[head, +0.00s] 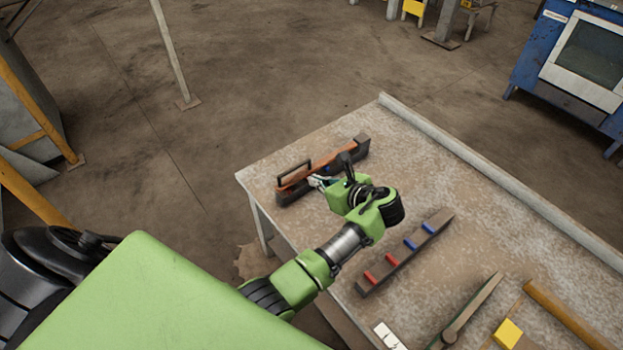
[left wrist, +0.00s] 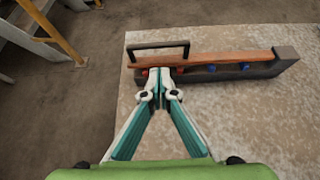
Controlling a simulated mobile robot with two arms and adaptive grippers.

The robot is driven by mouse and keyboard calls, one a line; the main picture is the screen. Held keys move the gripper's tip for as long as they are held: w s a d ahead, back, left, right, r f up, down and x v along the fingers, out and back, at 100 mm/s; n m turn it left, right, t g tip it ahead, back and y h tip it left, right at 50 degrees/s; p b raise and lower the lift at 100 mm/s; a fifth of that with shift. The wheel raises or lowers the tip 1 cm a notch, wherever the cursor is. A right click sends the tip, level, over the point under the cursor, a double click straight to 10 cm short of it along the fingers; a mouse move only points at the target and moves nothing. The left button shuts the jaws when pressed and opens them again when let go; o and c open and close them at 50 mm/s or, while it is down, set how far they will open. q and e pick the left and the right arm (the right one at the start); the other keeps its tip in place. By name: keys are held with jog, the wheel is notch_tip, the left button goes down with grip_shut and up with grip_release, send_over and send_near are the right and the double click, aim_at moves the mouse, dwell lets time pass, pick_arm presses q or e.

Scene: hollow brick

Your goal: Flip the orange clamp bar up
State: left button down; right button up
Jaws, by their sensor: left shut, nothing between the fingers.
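The orange clamp bar (head: 325,161) lies down along a dark grey base (head: 362,146) at the table's far left corner. In the left wrist view the bar (left wrist: 228,57) runs from left to right, with a black loop handle (left wrist: 145,47) at its left end. Red and blue pieces show between bar and base (left wrist: 288,64). My left gripper (left wrist: 160,72) is shut and empty, its tips at the bar's near edge below the handle. I cannot tell whether they touch it. In the head view my left gripper (head: 317,182) is partly hidden by its wrist. My right gripper is not in view.
A second dark rail (head: 405,250) with red and blue pieces lies on the table (head: 470,180). Nearer are a dark bar (head: 470,310), a yellow block (head: 508,333) and an orange-brown bar (head: 565,315). The table's middle and back are clear.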

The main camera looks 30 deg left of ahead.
pick_arm(q)
jog(key=x, duration=0.8)
jog(key=shift+a+f+b, duration=0.2)
jog(key=shift+b, duration=0.15)
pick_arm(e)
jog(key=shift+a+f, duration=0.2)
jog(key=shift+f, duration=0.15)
pick_arm(q)
jog(key=shift+w+r, duration=0.1)
jog(key=shift+w, duration=0.05)
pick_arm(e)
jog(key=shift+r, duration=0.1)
